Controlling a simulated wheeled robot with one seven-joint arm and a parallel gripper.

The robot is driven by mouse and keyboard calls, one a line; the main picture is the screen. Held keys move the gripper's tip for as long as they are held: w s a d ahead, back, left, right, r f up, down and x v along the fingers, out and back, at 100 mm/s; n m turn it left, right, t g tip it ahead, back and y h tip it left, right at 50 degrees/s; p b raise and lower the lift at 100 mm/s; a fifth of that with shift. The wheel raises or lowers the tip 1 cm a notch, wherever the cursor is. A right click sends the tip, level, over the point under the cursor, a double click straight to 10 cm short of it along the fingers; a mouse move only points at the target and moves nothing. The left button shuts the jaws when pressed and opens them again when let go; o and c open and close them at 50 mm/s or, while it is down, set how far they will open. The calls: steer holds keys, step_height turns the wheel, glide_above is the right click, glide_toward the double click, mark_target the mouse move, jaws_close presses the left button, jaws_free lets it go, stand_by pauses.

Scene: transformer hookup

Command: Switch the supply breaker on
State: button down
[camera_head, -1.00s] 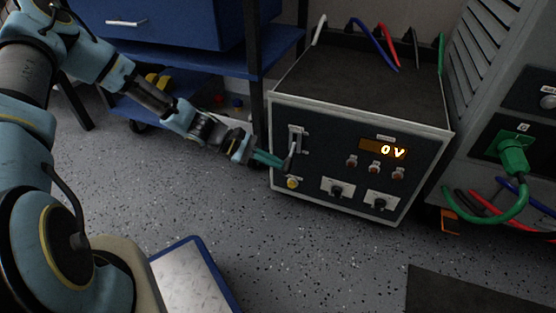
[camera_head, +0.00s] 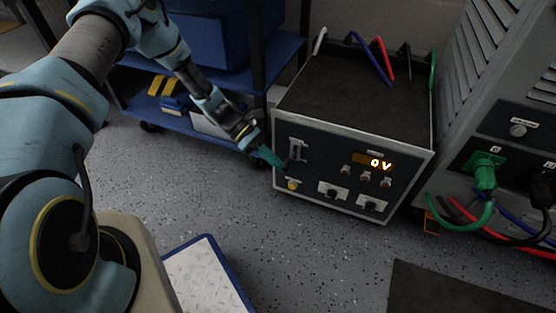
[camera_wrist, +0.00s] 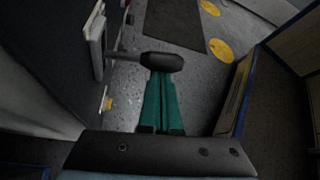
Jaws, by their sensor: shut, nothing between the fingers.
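The supply cabinet (camera_head: 385,206) is a grey box with a dark front panel. Its breaker (camera_head: 298,148) is a pale upright plate at the panel's upper left, with a dark lever handle (camera_head: 286,164) low on it. In the wrist view the handle (camera_wrist: 162,62) sticks out sideways from the plate (camera_wrist: 97,38). My gripper (camera_head: 280,163) has green fingers, shut and empty, with their tips at the handle. In the wrist view the fingertips (camera_wrist: 159,76) end just under the handle; I cannot tell whether they touch. The display (camera_head: 374,162) reads 0 V.
A yellow button (camera_head: 292,185) sits below the breaker. A blue shelf cart (camera_head: 265,62) stands behind my arm. At right is a grey transformer cabinet with a green plug (camera_head: 486,172) and hanging cables. A blue-edged board (camera_head: 208,275) lies front left; speckled floor is clear between.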

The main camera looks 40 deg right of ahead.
steer(key=shift+w+d+r+n+g+y+p, duration=0.15)
steer(key=shift+r+n+y+p, duration=0.1)
steer(key=shift+r+p, duration=0.35)
steer(key=shift+w+d+r+n+g+y+p, duration=0.15)
steer(key=shift+r+n+y+p, duration=0.2)
steer(key=shift+r, duration=0.3)
steer(key=shift+s+r, duration=0.1)
step_height(320, 180, down, 4)
steer(key=a+r, duration=0.1)
steer(key=a, duration=0.1)
steer(key=v, duration=0.9)
steer(key=shift+w+f, duration=0.15)
steer(key=shift+w, duration=0.25)
steer(key=shift+p, duration=0.3)
